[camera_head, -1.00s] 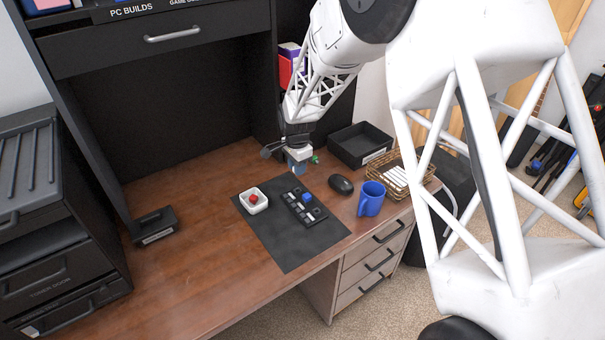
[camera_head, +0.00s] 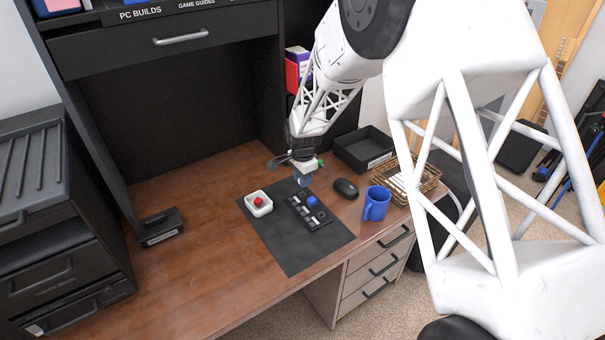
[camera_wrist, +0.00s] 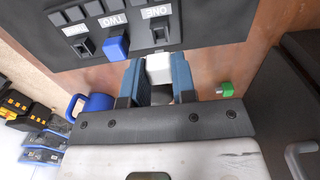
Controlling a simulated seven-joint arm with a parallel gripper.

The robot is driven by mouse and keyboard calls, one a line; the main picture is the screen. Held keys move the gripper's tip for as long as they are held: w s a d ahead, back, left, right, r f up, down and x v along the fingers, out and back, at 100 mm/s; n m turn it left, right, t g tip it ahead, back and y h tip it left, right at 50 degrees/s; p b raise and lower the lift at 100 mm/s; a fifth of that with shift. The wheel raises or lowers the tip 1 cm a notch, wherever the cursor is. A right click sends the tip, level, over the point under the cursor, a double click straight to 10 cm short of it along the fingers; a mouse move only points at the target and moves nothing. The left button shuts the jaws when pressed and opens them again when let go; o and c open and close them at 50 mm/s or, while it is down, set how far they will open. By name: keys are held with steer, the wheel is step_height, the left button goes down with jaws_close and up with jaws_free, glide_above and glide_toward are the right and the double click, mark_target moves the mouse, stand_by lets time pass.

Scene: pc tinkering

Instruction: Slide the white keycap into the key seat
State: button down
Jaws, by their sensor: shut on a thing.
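The white keycap (camera_wrist: 158,68) is held between the blue fingertips of my gripper (camera_wrist: 157,80) in the wrist view. In the head view my gripper (camera_head: 303,181) is just above the far end of the black key board (camera_head: 318,222); the keycap is hard to make out there. In the wrist view the board (camera_wrist: 205,22) has a row of seats labelled ONE, TWO and another label. The seat under ONE (camera_wrist: 160,32) has no cap and lies just ahead of the held keycap. A blue keycap (camera_wrist: 116,47) sits at TWO, also visible in the head view (camera_head: 311,201).
The board lies on a dark mat (camera_head: 290,257). A black mouse (camera_head: 345,189), a blue mug (camera_head: 376,205), a wicker basket (camera_head: 428,181) and a black bin (camera_head: 364,151) stand to the right. The left desk is mostly clear.

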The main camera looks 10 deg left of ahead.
steer(key=shift+f, duration=1)
steer(key=shift+f, duration=1.3)
stand_by(1.0)
steer(key=c, duration=0.8)
jaws_free()
steer(key=shift+c, duration=0.2)
steer(key=shift+r, duration=2.5)
steer(key=shift+r, duration=3.95)
